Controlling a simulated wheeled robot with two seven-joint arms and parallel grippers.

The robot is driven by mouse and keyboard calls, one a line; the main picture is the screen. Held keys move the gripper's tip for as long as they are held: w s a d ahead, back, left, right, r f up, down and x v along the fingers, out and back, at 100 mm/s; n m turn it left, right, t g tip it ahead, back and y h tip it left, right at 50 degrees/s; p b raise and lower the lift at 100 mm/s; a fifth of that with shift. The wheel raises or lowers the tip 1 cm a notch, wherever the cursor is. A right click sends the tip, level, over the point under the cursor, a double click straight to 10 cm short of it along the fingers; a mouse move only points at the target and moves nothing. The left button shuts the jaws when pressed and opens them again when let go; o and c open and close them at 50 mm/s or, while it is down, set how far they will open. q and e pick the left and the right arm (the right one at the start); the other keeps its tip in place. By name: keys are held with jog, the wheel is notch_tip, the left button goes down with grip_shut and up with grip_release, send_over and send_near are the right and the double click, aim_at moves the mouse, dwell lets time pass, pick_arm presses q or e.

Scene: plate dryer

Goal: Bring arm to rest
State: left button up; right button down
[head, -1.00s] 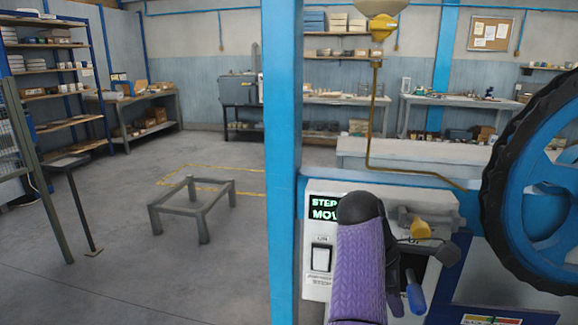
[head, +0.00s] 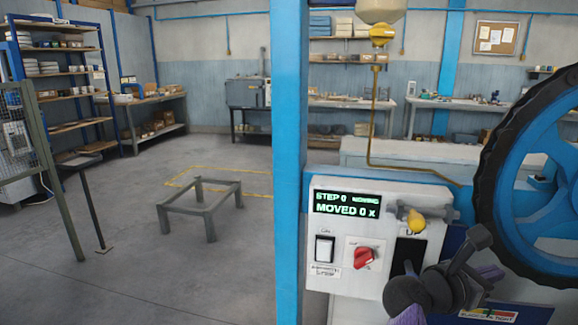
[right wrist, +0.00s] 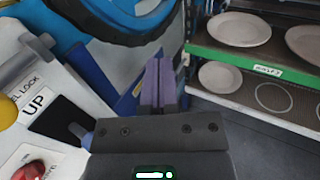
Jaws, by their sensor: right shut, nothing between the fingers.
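My right arm and right gripper (right wrist: 158,80) show at the lower right of the head view. In the right wrist view its two purple fingers lie together, shut with nothing between them. They point towards the gap between the blue wheel (right wrist: 110,12) and the plate rack (right wrist: 243,57). A control panel (head: 335,283) stands left of the arm. My arm covers the panel's lower right part. My left gripper is not in view.
The large blue wheel with a black rim (head: 548,190) stands close at the right. A blue post (head: 289,160) rises left of the panel. A red knob (head: 364,258) and a yellow knob (head: 416,222) stick out. Open floor and a low metal frame (head: 203,208) lie at left.

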jog(key=a+r+n+t+y, duration=0.1)
jog(key=a+n+t+y, duration=0.4)
jog(key=n+t, duration=0.65)
jog(key=a+r+n+t+y, duration=0.1)
jog(key=a+n+t+y, duration=0.5)
jog(key=n, duration=1.1)
jog(key=s+a+f+n+g+y, duration=0.5)
jog(key=a+f+n+g+y, duration=0.4)
jog(key=n, duration=0.6)
jog(key=s+d+f+n+g+h, duration=0.1)
jog(key=s+f+n+g, duration=0.5)
jog(key=s, duration=0.5)
jog(key=s+d+f+n+g+h, duration=0.2)
jog(key=s+f+n+g, duration=0.2)
jog(key=s+f, duration=0.55)
jog(key=s+f+g, duration=0.1)
jog(key=s+f, duration=0.1)
jog(key=f, duration=0.7)
jog(key=s+f+g, duration=0.1)
jog(key=s+f, duration=0.2)
jog(key=f, duration=0.5)
jog(key=s+d+f+g, duration=0.1)
jog(key=s+d+f, duration=0.2)
jog(key=s+f, duration=0.7)
jog(key=s, duration=0.3)
jog(key=shift+s+d, duration=0.15)
jog(key=shift+d, duration=0.25)
